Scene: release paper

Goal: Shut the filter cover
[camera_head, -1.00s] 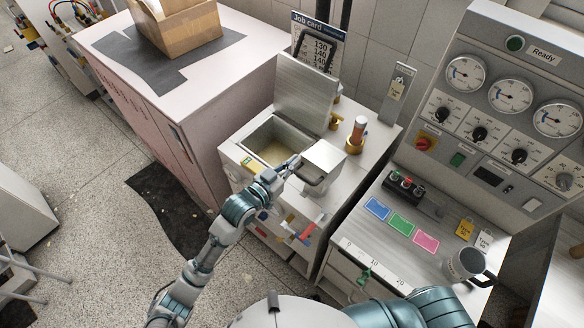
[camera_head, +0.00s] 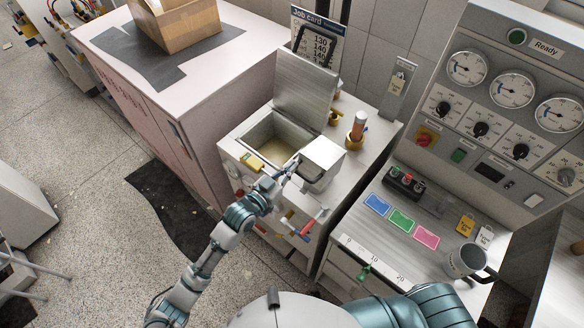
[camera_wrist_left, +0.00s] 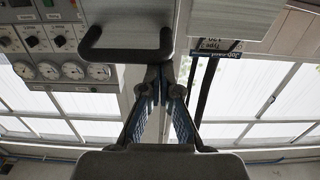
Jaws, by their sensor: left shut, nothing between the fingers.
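The filter cover (camera_head: 304,84) is a flat metal lid standing open and roughly upright at the back of a square metal basin (camera_head: 262,137). A black handle (camera_head: 318,42) stands out at its upper part. My left gripper (camera_head: 289,168) is shut and empty at the front right of the basin opening, below the raised cover and apart from it. In the left wrist view a black handle (camera_wrist_left: 125,52) lies just left of and above the shut fingertips (camera_wrist_left: 158,72); I cannot tell the exact gap. My right gripper is out of view.
A small metal box (camera_head: 322,158) stands right beside my left gripper. A gauge panel (camera_head: 500,95) and a mug (camera_head: 466,262) are further right. Pipes and valves (camera_head: 300,226) stick out below.

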